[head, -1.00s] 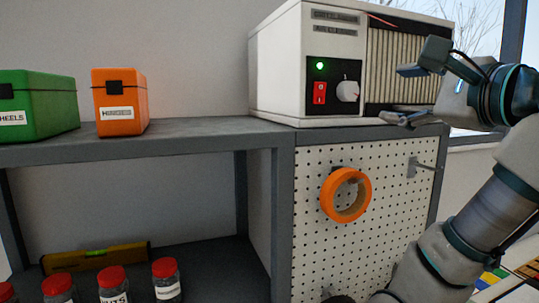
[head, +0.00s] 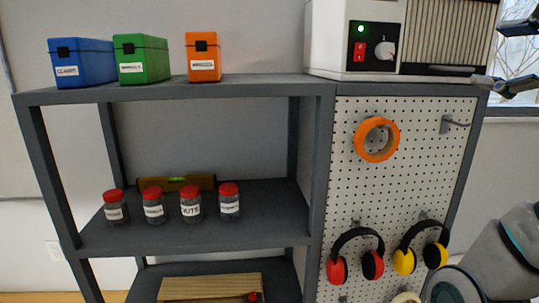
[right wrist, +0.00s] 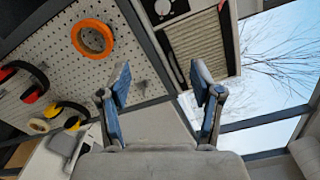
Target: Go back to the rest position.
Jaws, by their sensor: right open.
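My right gripper (right wrist: 162,95) is open and empty in the right wrist view, its two fingers spread apart. The air cleaner stands on top of the shelf unit, with a lit green light, a red switch and a knob. My right arm also shows at the lower right of the head view. My left gripper is not in view.
A pegboard (head: 420,150) holds an orange tape roll (head: 376,139), red earmuffs (head: 356,256) and yellow earmuffs (head: 424,247). The grey shelf unit (head: 180,93) bears blue, green and orange boxes on top. Several red-lidded jars and a level (head: 178,183) sit below.

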